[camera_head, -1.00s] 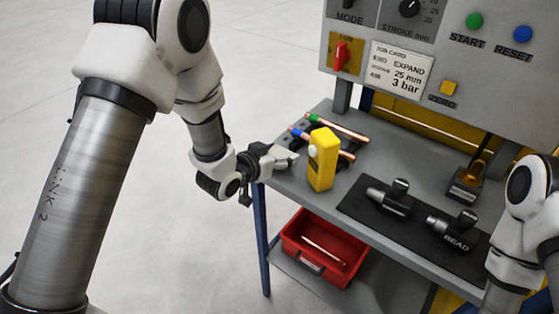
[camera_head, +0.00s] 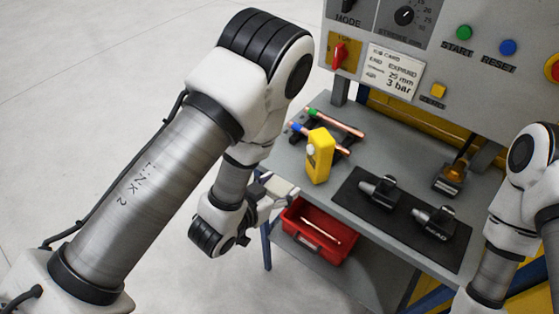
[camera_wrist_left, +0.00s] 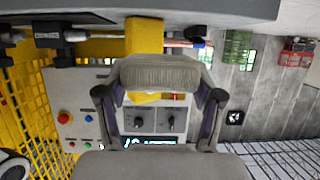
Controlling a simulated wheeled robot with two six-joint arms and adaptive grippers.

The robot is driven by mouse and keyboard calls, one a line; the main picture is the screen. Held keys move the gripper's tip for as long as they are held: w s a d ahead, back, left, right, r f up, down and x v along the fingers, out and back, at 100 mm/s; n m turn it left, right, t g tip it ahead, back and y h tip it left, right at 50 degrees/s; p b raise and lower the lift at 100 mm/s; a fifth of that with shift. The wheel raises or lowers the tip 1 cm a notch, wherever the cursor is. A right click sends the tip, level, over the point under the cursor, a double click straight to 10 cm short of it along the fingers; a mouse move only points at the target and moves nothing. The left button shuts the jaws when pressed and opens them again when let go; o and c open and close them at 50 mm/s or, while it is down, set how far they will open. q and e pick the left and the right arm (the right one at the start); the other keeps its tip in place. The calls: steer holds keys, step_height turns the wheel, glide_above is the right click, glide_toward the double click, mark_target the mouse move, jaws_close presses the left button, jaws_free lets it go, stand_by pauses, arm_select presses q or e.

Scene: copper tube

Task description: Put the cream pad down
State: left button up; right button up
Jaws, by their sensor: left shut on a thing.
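The cream pad (camera_head: 283,187) is a small pale block at the tip of my left gripper (camera_head: 272,194), beside the bench's left front corner. In the left wrist view the pad (camera_wrist_left: 157,74) looks grey-cream with a ribbed face, and my left gripper's two fingers (camera_wrist_left: 158,100) are shut on its sides. In the head view the pad appears close to the bench edge; I cannot tell whether it touches anything. My right arm shows at the right edge, with its gripper out of view.
The grey bench (camera_head: 335,199) holds a yellow block-like device (camera_head: 319,158), copper tubes (camera_head: 335,122) on a dark rack, and a black mat (camera_head: 350,207) with two tools. A red bin (camera_head: 318,236) stands on the shelf below. A control panel (camera_head: 440,55) rises behind.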

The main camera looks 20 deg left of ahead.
arm_select(q)
steer(key=shift+s+a+f+n+t+y+b, duration=0.15)
steer(key=shift+f+y+b, duration=0.1)
steer(key=shift+f, duration=0.15)
steer(key=shift+w+a+f+n+t+y+b, duration=0.1)
steer(key=shift+a+f+n+y+b, duration=0.1)
steer(key=shift+f+b, duration=0.15)
steer(key=shift+s+a+f+n+t+y+b, duration=0.1)
steer(key=shift+a+f+n+y+b, duration=0.1)
steer(key=shift+f, duration=0.2)
steer(key=w+a+f+n+y+b, duration=0.2)
steer(key=w+a+f+y, duration=0.1)
steer(key=a+f, duration=0.1)
steer(key=shift+w+a+n, duration=0.35)
steer(key=shift+w, duration=0.05)
steer(key=shift+w, duration=0.1)
